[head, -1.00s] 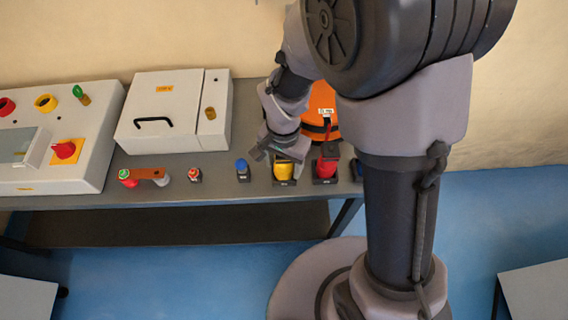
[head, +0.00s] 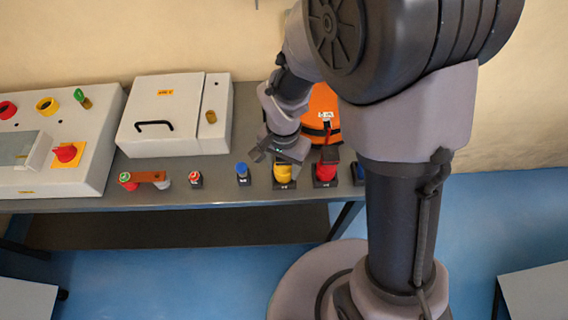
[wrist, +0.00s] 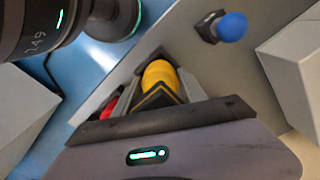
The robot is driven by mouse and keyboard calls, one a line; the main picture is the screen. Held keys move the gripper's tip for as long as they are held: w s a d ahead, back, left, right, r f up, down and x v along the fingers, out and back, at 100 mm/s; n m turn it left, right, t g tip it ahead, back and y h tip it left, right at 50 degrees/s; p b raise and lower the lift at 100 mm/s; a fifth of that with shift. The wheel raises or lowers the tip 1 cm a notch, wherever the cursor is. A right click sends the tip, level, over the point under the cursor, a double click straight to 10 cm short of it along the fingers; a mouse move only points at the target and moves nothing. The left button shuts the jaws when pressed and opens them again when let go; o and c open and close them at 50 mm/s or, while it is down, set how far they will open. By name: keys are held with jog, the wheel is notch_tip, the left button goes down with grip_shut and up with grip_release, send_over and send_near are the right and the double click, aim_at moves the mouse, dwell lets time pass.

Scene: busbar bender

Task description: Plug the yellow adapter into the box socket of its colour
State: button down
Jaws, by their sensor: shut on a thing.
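The yellow adapter (head: 283,172) stands on a small dark base on the bench, right of the middle. It also shows in the wrist view (wrist: 160,82), between my gripper's fingers. My gripper (head: 284,155) reaches down to it from above and is shut on it. The adapter is upright and looks still seated on its base.
A blue-topped part (head: 242,172) stands left of the adapter, and a red one (head: 325,172) close on its right. A white cabinet (head: 160,120) with a black handle stands between box and adapter.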

jog(key=shift+r+p, duration=0.75)
jog(key=shift+r, duration=0.5)
notch_tip(320, 180, up, 5)
jog(key=p, duration=0.4)
jog(key=shift+r, duration=0.1)
jog(key=shift+a, duration=0.1)
